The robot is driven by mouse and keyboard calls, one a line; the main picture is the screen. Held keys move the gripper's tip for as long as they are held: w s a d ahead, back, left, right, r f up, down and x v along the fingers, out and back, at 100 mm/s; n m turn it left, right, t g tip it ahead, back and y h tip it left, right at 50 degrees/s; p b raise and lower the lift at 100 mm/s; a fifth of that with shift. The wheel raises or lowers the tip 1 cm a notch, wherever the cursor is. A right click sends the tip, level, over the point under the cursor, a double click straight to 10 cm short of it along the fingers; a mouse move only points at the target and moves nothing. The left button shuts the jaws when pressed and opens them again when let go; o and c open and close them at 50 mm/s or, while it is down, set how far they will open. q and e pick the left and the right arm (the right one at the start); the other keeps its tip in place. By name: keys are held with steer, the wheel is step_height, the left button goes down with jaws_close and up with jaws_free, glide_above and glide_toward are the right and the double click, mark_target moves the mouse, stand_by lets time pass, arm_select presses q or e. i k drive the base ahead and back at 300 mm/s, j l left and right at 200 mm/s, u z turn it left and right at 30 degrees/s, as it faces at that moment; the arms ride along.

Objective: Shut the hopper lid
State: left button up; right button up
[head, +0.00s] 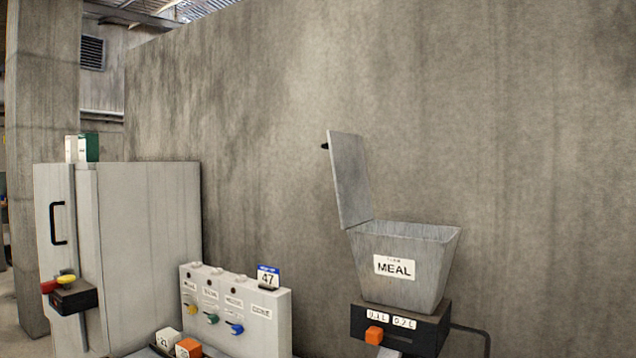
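The grey hopper (440,268) with a "MEAL" label stands on a black dispenser base (425,333) at the right of the head view. Its flat grey lid (351,180) is open, standing nearly upright at the hopper's left edge and leaning a little to the left. A small dark knob (324,146) is near the lid's top on its left side. The hopper's top is open; its contents are hidden. Neither of my grippers is in view.
A grey cabinet (145,250) with a black handle stands at the left. A pale control panel (258,325) with coloured knobs and a "47" sign (268,277) is left of the hopper. An orange button (374,335) is on the dispenser's front. A concrete wall (480,120) rises behind.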

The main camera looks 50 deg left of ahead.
mark_target(351, 182)
steer(key=k+j, duration=0.1)
steer(key=j, duration=1.45)
steer(key=k+j, duration=0.15)
steer(key=j, duration=1.4)
steer(key=k, duration=0.05)
